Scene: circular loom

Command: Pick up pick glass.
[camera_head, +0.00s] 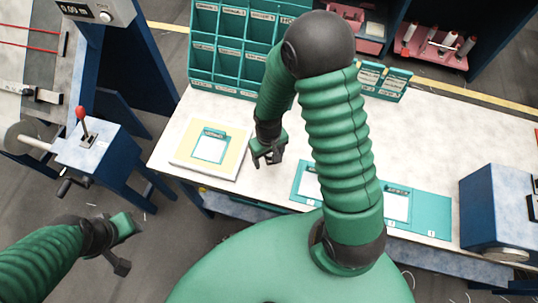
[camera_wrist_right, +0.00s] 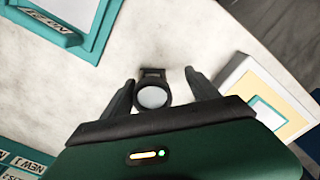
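The pick glass (camera_wrist_right: 152,97), a small dark ring with a pale round lens and a dark hinge piece, lies on the white tabletop in the right wrist view. My right gripper (camera_wrist_right: 159,78) is open, with its dark fingers on either side of the pick glass. A gap shows on the right side; the left finger is very near it, and I cannot tell whether they touch. In the head view my right gripper (camera_head: 268,158) is low over the table and the pick glass cannot be made out. My left gripper (camera_head: 124,246) is open and empty, off the table at lower left.
A pale board with a yellow panel (camera_head: 181,156) lies left of my right gripper. Teal trays (camera_head: 432,213) lie at the front right. A teal compartment rack (camera_head: 218,68) stands behind. A blue machine (camera_head: 496,212) is at the right. The middle tabletop is mostly clear.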

